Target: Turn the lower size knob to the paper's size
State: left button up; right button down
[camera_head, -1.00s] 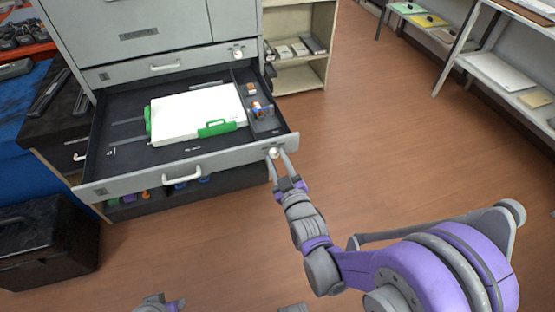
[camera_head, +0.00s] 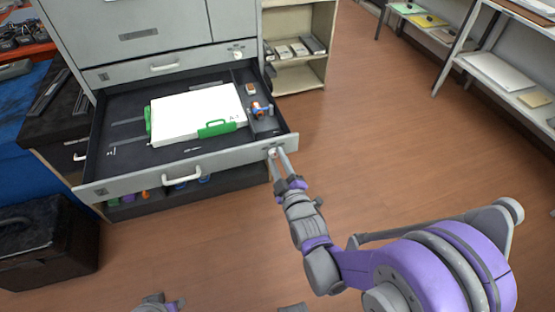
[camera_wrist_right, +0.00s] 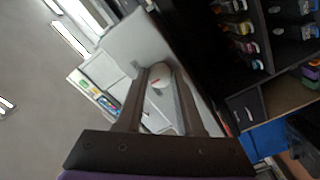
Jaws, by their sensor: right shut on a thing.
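The lower drawer (camera_head: 215,162) stands pulled open. The lower size knob (camera_head: 272,153), small and pale, is at the right end of its front. My right gripper (camera_head: 279,152) is shut on this knob. In the right wrist view the round white knob (camera_wrist_right: 160,76) sits between the two dark fingers, with a small red mark on its face. A white paper stack (camera_head: 197,113) lies in the drawer between green guides (camera_head: 217,128). Part of my left arm's end (camera_head: 160,303) shows at the bottom edge; its fingers cannot be made out.
An upper drawer with its own knob (camera_head: 238,54) is closed above. A small orange and blue item (camera_head: 261,109) lies in the drawer's right compartment. A black case (camera_head: 45,245) stands at left. Shelves line the right side. The wooden floor between is clear.

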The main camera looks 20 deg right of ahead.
jog(key=c, duration=0.5)
grip_release()
jog(key=shift+c, duration=0.2)
jog(key=s, duration=1)
jog(key=shift+s+d, duration=0.2)
jog(key=shift+s, duration=0.2)
